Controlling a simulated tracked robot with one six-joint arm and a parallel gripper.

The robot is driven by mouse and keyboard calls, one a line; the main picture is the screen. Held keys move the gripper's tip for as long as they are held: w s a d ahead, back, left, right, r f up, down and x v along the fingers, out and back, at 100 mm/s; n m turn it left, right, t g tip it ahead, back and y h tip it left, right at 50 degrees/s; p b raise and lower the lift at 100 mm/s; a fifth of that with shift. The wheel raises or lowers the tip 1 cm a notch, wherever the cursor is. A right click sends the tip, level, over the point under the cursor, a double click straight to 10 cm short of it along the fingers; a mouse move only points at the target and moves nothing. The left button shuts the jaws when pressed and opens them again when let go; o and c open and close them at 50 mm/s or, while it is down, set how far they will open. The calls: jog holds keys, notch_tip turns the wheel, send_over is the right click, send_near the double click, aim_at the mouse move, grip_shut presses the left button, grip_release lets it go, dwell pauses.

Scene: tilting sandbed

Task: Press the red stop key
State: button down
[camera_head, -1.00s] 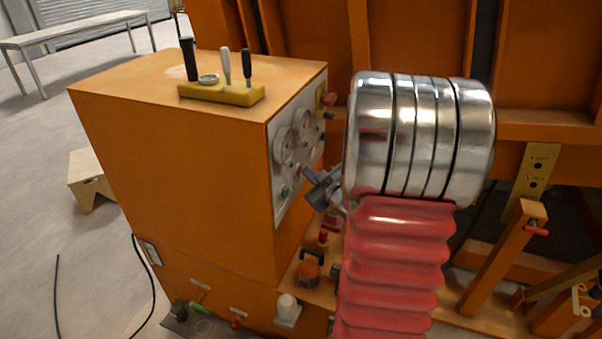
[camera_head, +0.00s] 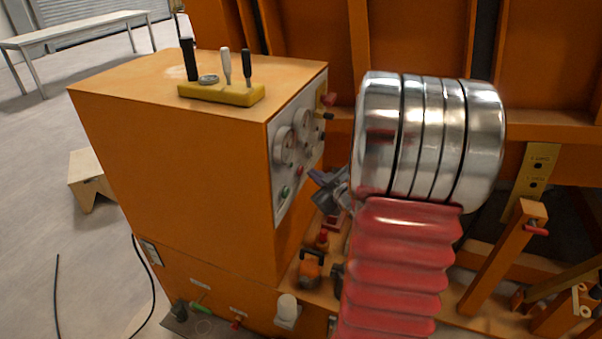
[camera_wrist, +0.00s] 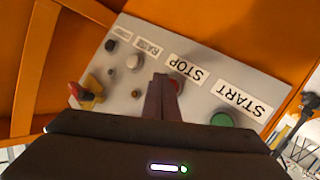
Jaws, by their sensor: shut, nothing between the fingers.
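The red stop key (camera_wrist: 178,84) sits on the grey panel under the STOP label in the wrist view, partly hidden behind my fingers. It shows as a small red spot (camera_head: 299,171) on the cabinet's panel in the head view. My gripper (camera_wrist: 160,80) is shut and empty, its fingertips overlapping the left edge of the key in the wrist view. In the head view my gripper (camera_head: 314,175) stands to the right of the panel, with a gap between them. I cannot tell whether the key is pushed in.
A green key (camera_wrist: 222,119) sits beside the START label. A white knob (camera_wrist: 134,62) and a red-and-yellow switch (camera_wrist: 86,93) are also on the panel (camera_head: 285,205). The orange cabinet (camera_head: 180,150) carries a yellow tool holder (camera_head: 220,94) on top.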

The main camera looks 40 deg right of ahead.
jog(key=s, duration=0.1)
jog(key=s+d, duration=0.1)
jog(key=s, duration=0.1)
jog(key=s+d, duration=0.1)
jog(key=shift+s+d, duration=0.15)
jog(key=shift+s, duration=0.1)
dwell(0.4)
dwell(0.8)
